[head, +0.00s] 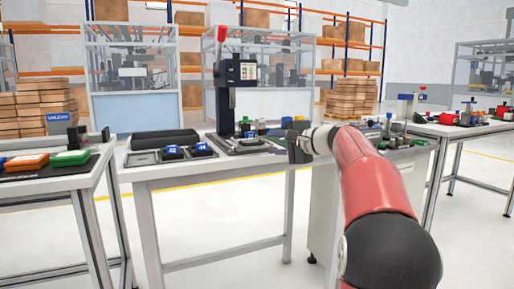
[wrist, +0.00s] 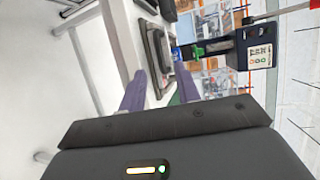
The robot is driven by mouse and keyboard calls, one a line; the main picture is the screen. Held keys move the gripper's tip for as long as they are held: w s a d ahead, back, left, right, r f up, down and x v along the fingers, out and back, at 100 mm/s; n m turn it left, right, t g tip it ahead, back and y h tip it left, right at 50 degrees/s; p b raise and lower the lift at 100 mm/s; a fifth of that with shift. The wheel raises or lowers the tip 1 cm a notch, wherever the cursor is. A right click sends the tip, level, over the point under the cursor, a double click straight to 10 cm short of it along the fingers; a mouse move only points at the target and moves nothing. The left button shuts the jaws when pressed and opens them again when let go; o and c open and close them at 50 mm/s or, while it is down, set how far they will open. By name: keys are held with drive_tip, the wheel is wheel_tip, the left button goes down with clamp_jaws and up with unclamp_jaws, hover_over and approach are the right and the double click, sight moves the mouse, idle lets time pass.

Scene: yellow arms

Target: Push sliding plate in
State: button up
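The press (head: 236,85) stands on the middle table, a dark upright column with a red-tipped lever. A flat grey sliding plate (head: 237,149) lies at its base, carrying small parts. In the wrist view the plate (wrist: 158,48) shows beyond the fingertips, turned sideways, with the press head (wrist: 262,47) to its right. My gripper (head: 297,143) is to the right of the plate in the head view, near the table's front edge. In the wrist view its two purple-grey fingers (wrist: 160,76) are spread apart with nothing held between them. I cannot tell the exact gap to the plate.
Blue parts (head: 172,152) on small trays and a black box (head: 164,139) lie left of the press. Small green and yellow items stand behind my gripper. Separate tables hold an orange-and-green set (head: 72,158) at left and red parts (head: 466,115) at right.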

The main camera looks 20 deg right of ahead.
sight(256, 144)
drive_tip(key=p+x, duration=0.1)
drive_tip(key=x, duration=0.6)
drive_tip(key=shift+s, duration=0.1)
clamp_jaws()
